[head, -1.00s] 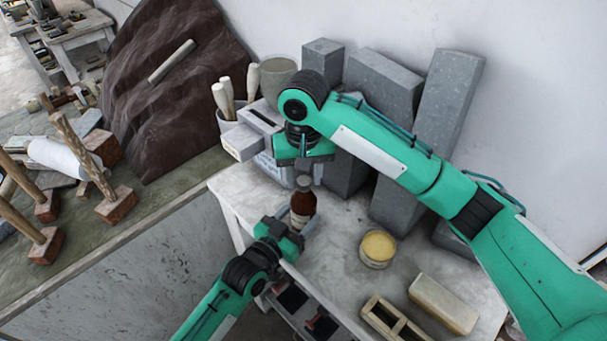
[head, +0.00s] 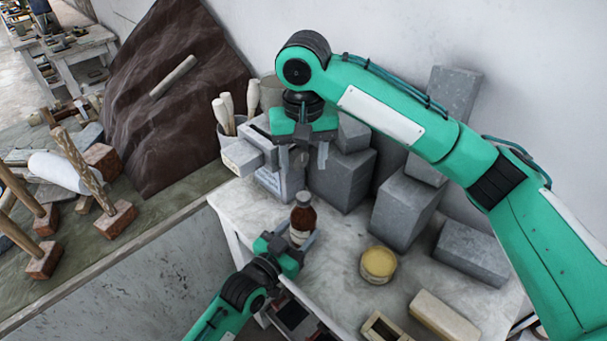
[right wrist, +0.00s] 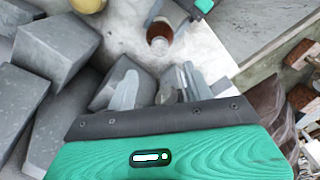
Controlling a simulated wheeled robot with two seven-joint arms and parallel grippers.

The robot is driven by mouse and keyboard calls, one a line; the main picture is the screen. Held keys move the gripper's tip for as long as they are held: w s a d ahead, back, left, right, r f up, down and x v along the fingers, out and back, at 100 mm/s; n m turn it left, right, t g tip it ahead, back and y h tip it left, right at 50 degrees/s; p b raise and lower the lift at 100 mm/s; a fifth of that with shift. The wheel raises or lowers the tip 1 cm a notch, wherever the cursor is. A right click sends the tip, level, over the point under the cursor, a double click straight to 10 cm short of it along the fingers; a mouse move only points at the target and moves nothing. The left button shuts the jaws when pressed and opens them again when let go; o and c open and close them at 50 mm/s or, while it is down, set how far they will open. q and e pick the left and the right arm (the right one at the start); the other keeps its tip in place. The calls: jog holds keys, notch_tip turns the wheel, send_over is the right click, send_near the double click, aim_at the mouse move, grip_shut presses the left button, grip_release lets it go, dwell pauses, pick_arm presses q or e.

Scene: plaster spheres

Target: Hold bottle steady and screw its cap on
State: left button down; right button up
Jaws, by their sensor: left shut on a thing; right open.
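The brown bottle (head: 301,222) with a pale label stands upright at the table's left part, a grey cap (head: 303,198) on its top. How tightly the cap sits cannot be told. My left gripper (head: 294,241) is shut on the bottle's lower body from the side. My right gripper (head: 303,160) is above the bottle, pointing down, with its fingers open and apart from the cap. In the right wrist view the bottle (right wrist: 159,32) shows beyond the open fingers of the right gripper (right wrist: 158,82).
Several grey blocks (head: 405,210) crowd the table's back and right. A round tub with yellow contents (head: 378,263) and a beige block (head: 443,314) are right of the bottle. A tool pot (head: 232,126) stands behind left.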

jog(key=shift+r, duration=1.35)
pick_arm(q)
jog(key=shift+c, duration=2.2)
grip_release()
jog(key=shift+s+a+f, duration=0.15)
jog(key=shift+s+a, duration=0.1)
jog(key=shift+s, duration=0.15)
pick_arm(e)
notch_tip(320, 180, down, 4)
jog(key=b, duration=0.4)
jog(key=shift+f, duration=0.1)
jog(key=shift+f+b, duration=0.2)
jog(key=shift+b, duration=0.15)
pick_arm(q)
jog(key=v, duration=1.3)
